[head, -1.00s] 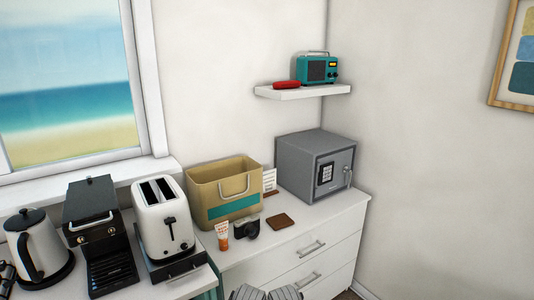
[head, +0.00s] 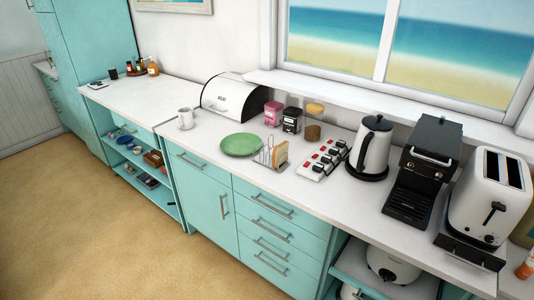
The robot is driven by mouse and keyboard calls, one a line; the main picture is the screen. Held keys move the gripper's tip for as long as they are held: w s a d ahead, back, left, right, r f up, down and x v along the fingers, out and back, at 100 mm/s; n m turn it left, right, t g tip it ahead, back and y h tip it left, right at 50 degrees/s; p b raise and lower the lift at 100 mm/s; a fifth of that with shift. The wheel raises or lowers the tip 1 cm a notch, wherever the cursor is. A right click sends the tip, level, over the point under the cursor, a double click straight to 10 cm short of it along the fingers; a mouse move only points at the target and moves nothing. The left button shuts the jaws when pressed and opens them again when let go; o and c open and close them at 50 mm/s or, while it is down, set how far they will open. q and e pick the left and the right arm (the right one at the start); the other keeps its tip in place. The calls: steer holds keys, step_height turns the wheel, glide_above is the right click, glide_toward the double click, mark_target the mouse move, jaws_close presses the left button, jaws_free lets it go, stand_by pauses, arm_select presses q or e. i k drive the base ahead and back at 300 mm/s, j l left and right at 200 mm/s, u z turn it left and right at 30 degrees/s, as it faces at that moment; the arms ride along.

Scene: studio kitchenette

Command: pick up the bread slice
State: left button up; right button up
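A tan bread slice (head: 282,154) stands on edge at the right end of a wire toast rack (head: 265,153) on the white counter. The rack is just right of a green plate (head: 240,144). Whether the slice sits inside the last slot or leans against the rack is too small to tell. Neither of my grippers is in the head view now.
A power strip (head: 323,160), kettle (head: 371,148), coffee machine (head: 422,170) and toaster (head: 488,197) stand right of the rack. Open floor (head: 110,220) lies at left front.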

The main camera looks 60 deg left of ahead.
mark_target(283, 148)
steer(key=u, duration=2.1)
